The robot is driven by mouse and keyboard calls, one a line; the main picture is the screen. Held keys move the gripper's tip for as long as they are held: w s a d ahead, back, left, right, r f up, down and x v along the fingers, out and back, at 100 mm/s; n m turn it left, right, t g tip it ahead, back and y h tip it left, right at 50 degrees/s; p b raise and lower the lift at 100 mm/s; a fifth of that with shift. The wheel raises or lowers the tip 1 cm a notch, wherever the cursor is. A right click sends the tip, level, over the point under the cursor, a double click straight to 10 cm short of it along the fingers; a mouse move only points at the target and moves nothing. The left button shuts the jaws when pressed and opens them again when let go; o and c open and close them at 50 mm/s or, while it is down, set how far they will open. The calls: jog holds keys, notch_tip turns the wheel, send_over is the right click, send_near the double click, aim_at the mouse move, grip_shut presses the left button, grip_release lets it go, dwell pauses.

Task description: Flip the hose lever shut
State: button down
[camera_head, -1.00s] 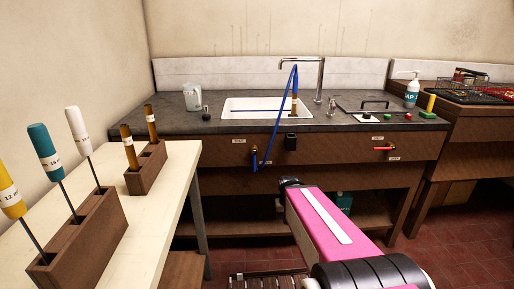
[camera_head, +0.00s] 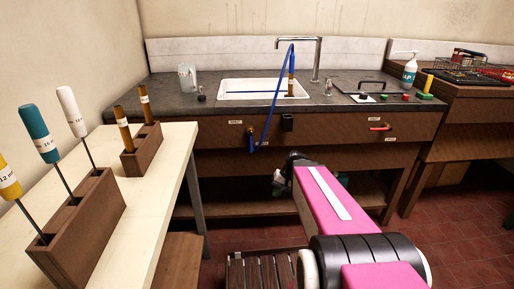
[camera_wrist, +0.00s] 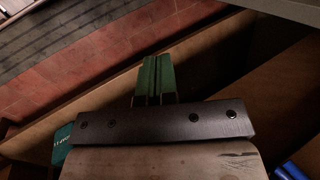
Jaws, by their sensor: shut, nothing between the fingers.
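The blue hose (camera_head: 269,97) hangs in a loop from the sink over the counter's front edge. Its lower end meets a small valve (camera_head: 251,139) on the wooden front; the lever there is too small to tell its position. A red lever (camera_head: 380,128) sits on the same front further right and lies roughly level. My gripper (camera_wrist: 156,62) shows green fingers shut together and empty in the wrist view. In the head view its dark end is low, in front of the cabinet, below and right of the valve. Neither lever can be made out in the wrist view.
The counter (camera_head: 170,103) holds a white sink (camera_head: 233,89), a jug (camera_head: 187,77) and a pump bottle (camera_head: 409,72). A pale table (camera_head: 178,165) with tool racks stands at left. A lower shelf (camera_head: 230,210) runs under the counter. A teal container (camera_wrist: 61,143) shows near my gripper.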

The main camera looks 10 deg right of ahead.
aim_at(251, 143)
jog(key=w+d+r+m+t+y, duration=0.1)
jog(key=w+d+r+t+y, duration=0.3)
jog(key=w+r+y, duration=0.7)
notch_tip(251, 143, up, 3)
jog(key=d+y, duration=0.1)
jog(key=d, duration=0.1)
jog(key=shift+w+d+f, duration=0.15)
jog(key=shift+w+d, duration=0.25)
jog(key=x, duration=1.4)
jog(key=shift+w+r, duration=0.15)
jog(key=shift+r, duration=0.05)
jog(key=shift+a+y, duration=0.1)
jog(key=shift+y, duration=0.2)
